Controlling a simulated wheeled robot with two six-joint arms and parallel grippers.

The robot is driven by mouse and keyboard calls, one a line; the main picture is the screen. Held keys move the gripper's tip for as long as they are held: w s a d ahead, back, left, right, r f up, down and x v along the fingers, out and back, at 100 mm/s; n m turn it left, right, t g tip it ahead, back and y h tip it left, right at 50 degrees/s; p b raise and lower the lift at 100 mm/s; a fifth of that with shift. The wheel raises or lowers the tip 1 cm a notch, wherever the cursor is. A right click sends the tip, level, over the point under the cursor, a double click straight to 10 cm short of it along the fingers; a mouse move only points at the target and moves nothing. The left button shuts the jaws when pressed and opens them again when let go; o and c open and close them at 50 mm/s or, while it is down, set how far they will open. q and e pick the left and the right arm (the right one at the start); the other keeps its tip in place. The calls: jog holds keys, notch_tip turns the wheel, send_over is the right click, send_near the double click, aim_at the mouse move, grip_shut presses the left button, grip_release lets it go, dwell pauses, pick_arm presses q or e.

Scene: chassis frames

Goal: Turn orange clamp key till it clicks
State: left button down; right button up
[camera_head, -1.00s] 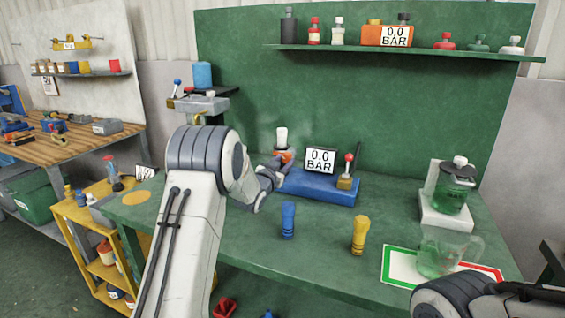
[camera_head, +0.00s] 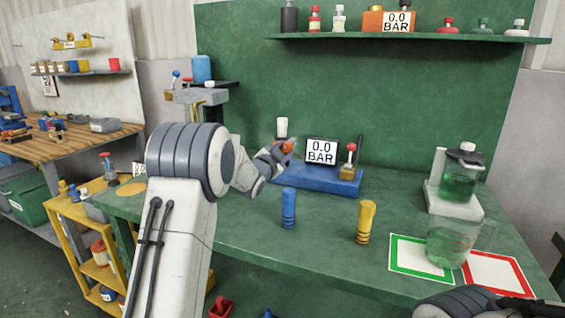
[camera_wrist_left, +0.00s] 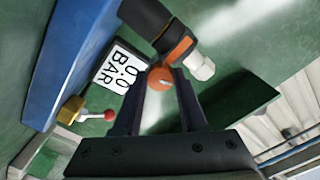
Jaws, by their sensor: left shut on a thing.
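The orange clamp key (camera_head: 288,146) is at the tip of my left gripper (camera_head: 279,152) in the head view, above the blue base (camera_head: 320,179). In the left wrist view the rounded orange key (camera_wrist_left: 160,78) sits between the tips of my left gripper (camera_wrist_left: 158,84), which is shut on it. Beside it is a dark cylinder with an orange band (camera_wrist_left: 178,50) and a white end (camera_wrist_left: 201,68). The key's far side is hidden. Of my right arm only a dark part shows at the bottom right; its gripper is out of view.
A 0.0 BAR display (camera_head: 321,151) and a red-knobbed lever (camera_head: 351,150) stand close right of my left gripper. A blue peg (camera_head: 288,207) and a yellow peg (camera_head: 366,221) stand in front. A clear jug (camera_head: 447,245) is at the right.

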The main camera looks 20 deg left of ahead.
pick_arm(q)
jog(key=m+b, duration=0.2)
jog(key=b, duration=0.1)
jog(key=m+b, duration=0.1)
jog(key=shift+f+m, duration=0.25)
jog(key=shift+m, duration=0.15)
jog(key=shift+r+m+b, duration=0.15)
jog(key=shift+m+b, duration=0.75)
jog(key=shift+b, duration=0.05)
jog(key=shift+c, duration=2.2)
grip_release()
jog(key=shift+r, duration=0.1)
jog(key=shift+s, duration=0.15)
jog(key=s, duration=1)
jog(key=shift+s+a, duration=0.15)
jog(key=shift+a, duration=0.1)
